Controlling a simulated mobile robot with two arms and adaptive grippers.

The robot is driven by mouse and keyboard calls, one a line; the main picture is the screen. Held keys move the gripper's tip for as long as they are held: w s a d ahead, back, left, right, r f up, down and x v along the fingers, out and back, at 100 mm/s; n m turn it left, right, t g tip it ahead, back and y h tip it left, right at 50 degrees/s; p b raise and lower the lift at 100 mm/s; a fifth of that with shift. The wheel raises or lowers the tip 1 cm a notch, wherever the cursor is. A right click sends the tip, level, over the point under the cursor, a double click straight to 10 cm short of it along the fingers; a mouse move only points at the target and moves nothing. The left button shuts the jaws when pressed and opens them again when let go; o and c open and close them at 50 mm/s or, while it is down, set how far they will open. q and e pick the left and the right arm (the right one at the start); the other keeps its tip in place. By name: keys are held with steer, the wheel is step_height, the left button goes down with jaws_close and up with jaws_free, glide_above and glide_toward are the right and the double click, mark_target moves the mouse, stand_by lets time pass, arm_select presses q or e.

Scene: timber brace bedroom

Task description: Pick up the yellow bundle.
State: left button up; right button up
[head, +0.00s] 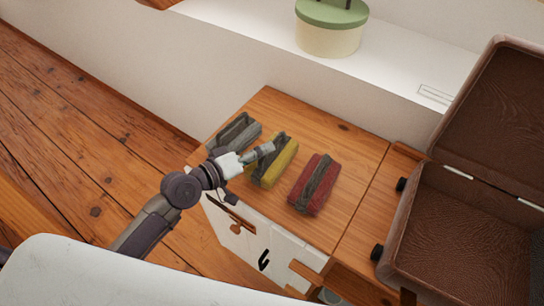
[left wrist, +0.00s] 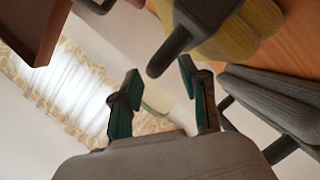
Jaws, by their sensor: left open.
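The yellow bundle (head: 281,168) lies on the wooden top of a cabinet, with a dark grey strip along its top. It also shows at the upper right of the left wrist view (left wrist: 252,25), cut by the frame edge. My left gripper (head: 262,151) is over the far-left part of the yellow bundle and partly hides it. In the left wrist view its two teal-padded fingers (left wrist: 160,75) stand apart, with the bundle's dark strip close to their tips. I cannot tell whether they touch. My right gripper is not in view.
A grey bundle (head: 232,133) lies left of the yellow one, close to my left gripper. A red bundle (head: 304,193) lies to its right. An open brown suitcase (head: 455,235) stands at the right. A green-lidded round box (head: 330,32) sits on the white ledge behind.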

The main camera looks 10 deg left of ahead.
mark_target(272, 154)
arm_select(q)
steer(key=x, duration=0.4)
steer(key=shift+w, duration=0.15)
steer(key=shift+a, duration=0.1)
jaws_close()
steer(key=shift+r, duration=0.1)
